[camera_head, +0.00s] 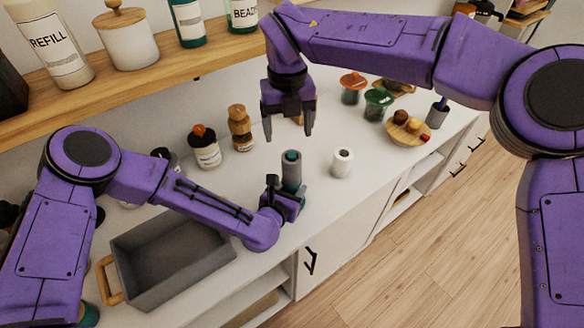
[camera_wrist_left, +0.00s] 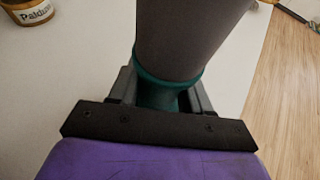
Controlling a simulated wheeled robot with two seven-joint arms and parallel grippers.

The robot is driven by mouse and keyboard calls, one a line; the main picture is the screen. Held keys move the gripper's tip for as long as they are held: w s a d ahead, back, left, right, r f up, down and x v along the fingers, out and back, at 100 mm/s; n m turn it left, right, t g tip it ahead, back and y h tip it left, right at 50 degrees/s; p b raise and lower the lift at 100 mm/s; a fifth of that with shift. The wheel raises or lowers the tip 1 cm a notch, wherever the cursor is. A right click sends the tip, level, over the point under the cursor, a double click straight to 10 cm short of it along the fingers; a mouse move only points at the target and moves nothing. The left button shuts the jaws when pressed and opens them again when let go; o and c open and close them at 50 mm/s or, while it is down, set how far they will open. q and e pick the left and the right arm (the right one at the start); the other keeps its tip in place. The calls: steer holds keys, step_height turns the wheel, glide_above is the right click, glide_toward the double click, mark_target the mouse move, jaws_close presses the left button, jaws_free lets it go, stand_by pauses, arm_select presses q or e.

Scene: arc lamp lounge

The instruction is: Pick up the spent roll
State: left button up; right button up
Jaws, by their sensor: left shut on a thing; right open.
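The spent roll (camera_head: 291,172) is a dark grey upright tube around a teal post of a holder, whose top shows at the tube's upper end. In the left wrist view the tube (camera_wrist_left: 192,35) fills the upper middle, above the teal holder (camera_wrist_left: 158,95). My left gripper (camera_head: 285,198) is shut on the teal holder just below the tube; it also shows in the left wrist view (camera_wrist_left: 160,98). The holder's base is mostly hidden by the gripper. My right gripper (camera_head: 288,132) is open and empty, pointing down above the tube, apart from it.
A white roll (camera_head: 341,163) stands right of the holder. A grey bin (camera_head: 170,262) with a wooden handle sits at front left. Jars (camera_head: 205,148) stand behind; a wooden plate (camera_head: 408,132) with small items lies farther right. A wooden shelf (camera_head: 150,82) runs above the back.

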mark_target(289, 155)
step_height(289, 155, down, 6)
steer(key=shift+f, duration=0.1)
steer(key=f, duration=0.5)
steer(key=shift+d+f, duration=0.35)
steer(key=shift+f, duration=0.05)
steer(key=c, duration=1)
